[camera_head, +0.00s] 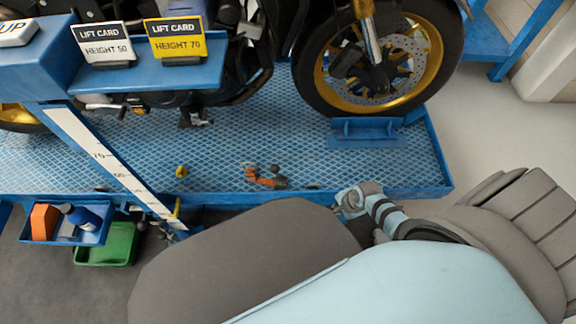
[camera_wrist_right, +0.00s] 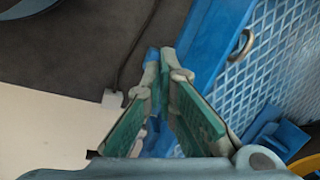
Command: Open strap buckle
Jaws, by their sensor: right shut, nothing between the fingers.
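A small orange piece (camera_head: 260,178) with dark ends lies on the blue lift platform (camera_head: 225,150), near its front edge. It may be the strap buckle, but it is too small to tell. A thin loop touches its left end. My right arm shows in the head view, right of the orange piece, but I cannot make out its fingertips there. In the right wrist view my right gripper (camera_wrist_right: 163,62) is shut, its green-padded fingers meeting at the tips with nothing between them. The orange piece is not in the wrist view. My left gripper is not in view.
A metal ring (camera_wrist_right: 241,45) sits at the platform's edge. A blue tray (camera_head: 68,235) and a green bin (camera_head: 107,243) are at lower left. A small yellow piece (camera_head: 181,171) lies on the platform.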

